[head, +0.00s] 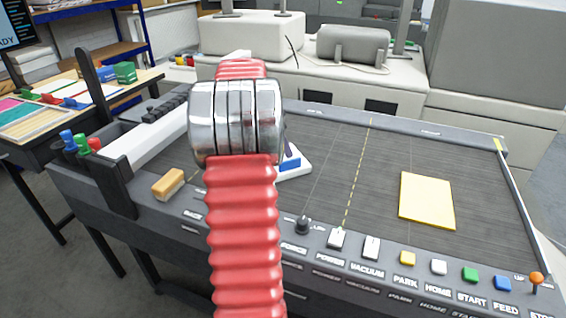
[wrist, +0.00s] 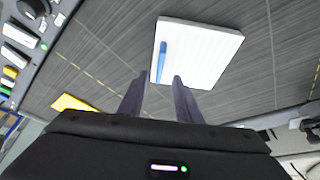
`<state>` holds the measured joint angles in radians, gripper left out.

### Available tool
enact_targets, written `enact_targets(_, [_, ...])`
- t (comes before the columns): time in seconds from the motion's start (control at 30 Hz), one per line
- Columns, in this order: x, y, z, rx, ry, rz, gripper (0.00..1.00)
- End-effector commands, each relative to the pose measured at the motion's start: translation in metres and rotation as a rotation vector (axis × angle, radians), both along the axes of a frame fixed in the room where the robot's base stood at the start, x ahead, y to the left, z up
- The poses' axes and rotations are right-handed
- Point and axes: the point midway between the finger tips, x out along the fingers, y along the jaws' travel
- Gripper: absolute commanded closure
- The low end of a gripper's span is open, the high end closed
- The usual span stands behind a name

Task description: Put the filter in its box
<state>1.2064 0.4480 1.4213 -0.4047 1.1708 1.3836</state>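No thing is plainly marked as the filter or its box. A flat white square piece with a blue stripe (wrist: 200,55) lies on the grey bed of the machine; in the head view it is partly hidden behind my red arm (head: 295,168). My gripper (wrist: 161,78) points at it, with its two dark fingers apart and nothing seen between them. In the wrist view the fingertips show near the white piece's lower edge. I cannot tell the height between them. In the head view my arm hides most of the gripper.
A yellow sheet (head: 427,200) lies on the bed to the right. A tan block (head: 168,184) sits on the left front edge, beside a dark holder with coloured pens (head: 80,144). Buttons (head: 408,258) line the front rail. Most of the bed's right half is clear.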

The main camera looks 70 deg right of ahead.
Motion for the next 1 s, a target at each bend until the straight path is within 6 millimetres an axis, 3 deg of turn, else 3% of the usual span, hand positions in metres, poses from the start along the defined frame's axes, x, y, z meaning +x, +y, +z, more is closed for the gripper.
enact_targets(0.3, [-0.001, -0.001, -0.004, 0.001, 0.001, 0.000, 0.69])
enact_targets(0.7, [-0.014, -0.009, -0.047, 0.002, 0.000, -0.002, 0.69])
enact_targets(1.0, [-0.014, -0.010, -0.049, 0.000, 0.000, -0.001, 0.69])
